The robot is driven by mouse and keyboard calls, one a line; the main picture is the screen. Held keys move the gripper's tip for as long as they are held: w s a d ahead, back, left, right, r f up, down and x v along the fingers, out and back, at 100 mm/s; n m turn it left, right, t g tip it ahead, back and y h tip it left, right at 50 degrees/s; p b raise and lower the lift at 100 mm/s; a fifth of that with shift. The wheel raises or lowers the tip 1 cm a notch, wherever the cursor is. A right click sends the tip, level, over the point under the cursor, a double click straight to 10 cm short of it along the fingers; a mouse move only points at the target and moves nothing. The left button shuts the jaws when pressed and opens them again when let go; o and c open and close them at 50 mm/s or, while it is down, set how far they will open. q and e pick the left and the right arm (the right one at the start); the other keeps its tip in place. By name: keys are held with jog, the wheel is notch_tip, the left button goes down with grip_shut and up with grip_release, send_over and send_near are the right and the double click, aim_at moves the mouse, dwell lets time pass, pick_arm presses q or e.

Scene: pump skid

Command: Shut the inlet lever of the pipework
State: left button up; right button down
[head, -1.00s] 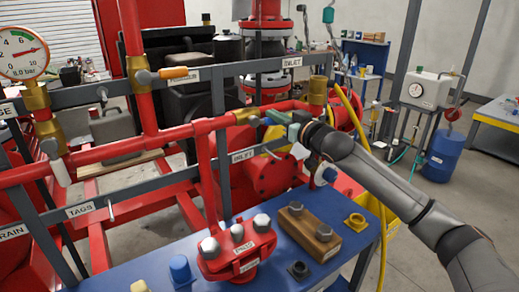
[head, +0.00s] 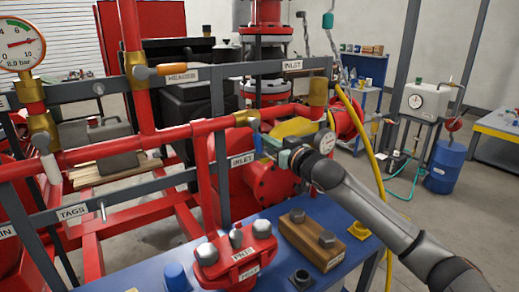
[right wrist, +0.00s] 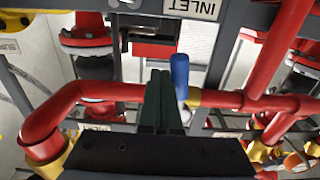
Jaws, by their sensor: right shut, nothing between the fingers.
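The inlet lever is a blue handle (right wrist: 180,76) on a brass valve in a horizontal red pipe. In the right wrist view it stands crosswise to the pipe. In the head view the brass valve (head: 247,118) shows, with the blue handle (head: 257,141) hanging down, partly hidden near my gripper. My right gripper (head: 272,146) is shut and empty, just right of the handle in the head view. In the right wrist view its closed fingers (right wrist: 160,98) are close beside the handle's left side; I cannot tell if they touch it. My left gripper is not in view.
An INLET plate (head: 242,160) is on the lower grey rail. An orange-handled valve (head: 175,70) and a white handle (head: 52,166) are on other pipes. A blue bench (head: 215,232) with a red flange and a wooden block stands in front. A yellow hose (head: 376,150) hangs behind my arm.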

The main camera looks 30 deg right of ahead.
jog(key=s+d+b, duration=0.1)
jog(key=s, duration=0.8)
jog(key=shift+f+b, duration=0.2)
jog(key=shift+b, duration=0.15)
dwell(0.6)
dwell(0.4)
